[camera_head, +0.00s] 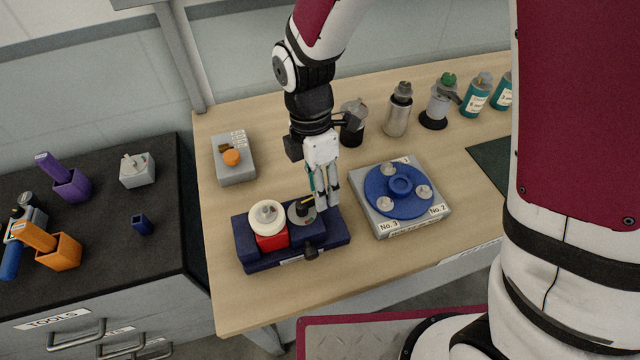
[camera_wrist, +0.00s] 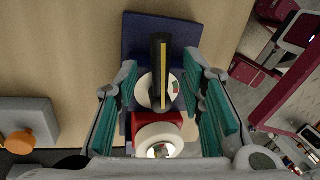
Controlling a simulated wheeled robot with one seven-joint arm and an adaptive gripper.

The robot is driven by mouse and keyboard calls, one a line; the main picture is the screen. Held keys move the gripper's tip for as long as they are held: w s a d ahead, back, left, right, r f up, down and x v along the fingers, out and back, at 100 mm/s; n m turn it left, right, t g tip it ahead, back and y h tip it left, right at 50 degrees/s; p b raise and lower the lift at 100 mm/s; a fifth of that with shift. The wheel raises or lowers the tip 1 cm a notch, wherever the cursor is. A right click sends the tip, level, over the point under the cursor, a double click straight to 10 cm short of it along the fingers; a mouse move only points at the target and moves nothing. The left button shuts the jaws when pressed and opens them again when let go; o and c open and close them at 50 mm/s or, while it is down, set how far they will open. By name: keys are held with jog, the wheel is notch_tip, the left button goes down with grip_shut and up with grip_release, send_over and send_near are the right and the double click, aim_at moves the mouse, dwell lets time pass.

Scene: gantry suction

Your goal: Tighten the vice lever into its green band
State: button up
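The dark blue vice (camera_head: 330,238) stands at the front left of the wooden table. It holds a red block (camera_head: 270,238) with a white round part (camera_head: 266,212) on top. The vice lever (camera_head: 305,205) is black with a yellow stripe, over a pale round dial (camera_wrist: 149,91). In the wrist view the lever (camera_wrist: 161,60) points up the picture. The dial's coloured bands are too small and partly covered to tell where green lies. My gripper (camera_head: 325,196) is above the lever side of the vice, its teal-padded fingers (camera_wrist: 167,100) apart on both sides of the lever, apparently not touching it.
A blue turntable (camera_head: 391,205) with several small fittings on a grey base stands right of the vice. A grey box (camera_head: 235,170) with an orange knob is behind left. Bottles and canisters (camera_head: 397,112) line the back. A black tool cabinet (camera_head: 100,250) stands left.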

jog(key=shift+s+f, duration=0.1)
jog(key=shift+f, duration=0.3)
jog(key=shift+c, duration=0.2)
grip_shut()
jog(key=shift+d, duration=0.1)
jog(key=m, duration=0.1)
jog(key=s+m+p, duration=0.1)
jog(key=m, duration=0.1)
jog(key=m+y, duration=0.1)
jog(key=shift+s+d+r+m, duration=0.1)
jog(key=shift+s+d+m, duration=0.15)
jog(key=shift+s+m, duration=0.05)
jog(key=shift+s+m+y+p, duration=0.2)
jog(key=shift+s+m+p, duration=0.25)
jog(key=shift+m, duration=0.55)
jog(key=shift+s+m+y+p, duration=0.25)
jog(key=shift+m+p, duration=0.25)
jog(key=shift+m, duration=0.5)
jog(key=shift+a, duration=0.1)
